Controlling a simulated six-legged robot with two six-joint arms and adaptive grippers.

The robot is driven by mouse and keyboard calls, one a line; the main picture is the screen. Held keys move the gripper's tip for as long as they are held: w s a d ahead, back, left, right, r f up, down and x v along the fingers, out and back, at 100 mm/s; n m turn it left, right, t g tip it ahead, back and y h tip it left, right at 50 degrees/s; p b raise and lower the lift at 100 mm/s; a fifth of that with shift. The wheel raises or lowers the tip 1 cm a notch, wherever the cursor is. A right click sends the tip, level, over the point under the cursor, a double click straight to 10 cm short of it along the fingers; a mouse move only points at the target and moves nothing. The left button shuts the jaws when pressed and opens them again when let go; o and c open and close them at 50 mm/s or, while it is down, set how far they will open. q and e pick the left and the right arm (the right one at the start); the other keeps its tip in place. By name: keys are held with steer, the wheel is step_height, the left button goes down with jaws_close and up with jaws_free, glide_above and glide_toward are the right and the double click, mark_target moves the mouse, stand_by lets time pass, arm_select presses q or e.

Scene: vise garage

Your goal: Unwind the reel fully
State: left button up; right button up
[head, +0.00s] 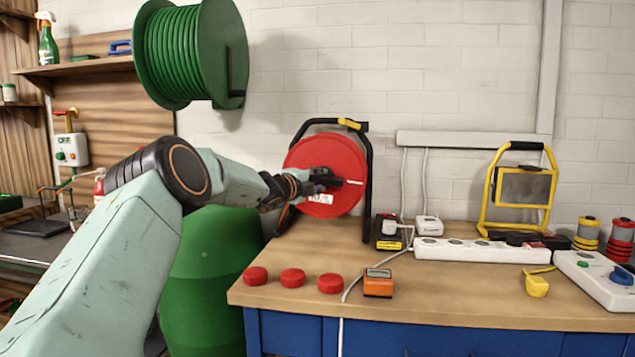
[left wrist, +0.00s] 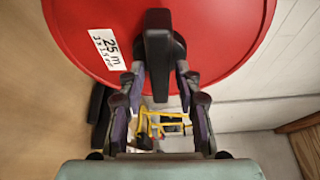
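The red reel (head: 338,153) stands upright in a black frame (head: 368,190) at the back left of the bench. In the left wrist view the red reel face (left wrist: 225,55) shows a white "25 m" label (left wrist: 104,47). A black crank handle (left wrist: 158,50) sticks out from the reel face. My left gripper (head: 327,179) is at the reel's front. In the left wrist view its fingers (left wrist: 160,75) lie on either side of the crank handle and appear closed on it. Any cable wound inside the reel is hidden. My right gripper is not in view.
A large green hose reel (head: 172,55) hangs on the wall above my arm. A green barrel (head: 205,285) stands left of the bench. Red caps (head: 292,278), an orange meter (head: 378,283), a power strip (head: 480,250) and a yellow work lamp (head: 520,190) are on the bench.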

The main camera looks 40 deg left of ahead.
arm_select(q)
steer(key=shift+o, duration=0.6)
steer(key=shift+a, duration=0.1)
steer(key=shift+s, duration=0.6)
steer(key=s+d, duration=0.1)
steer(key=s, duration=0.5)
steer(key=shift+d+r, duration=0.15)
steer(key=shift+r, duration=0.05)
steer(key=shift+s, duration=0.1)
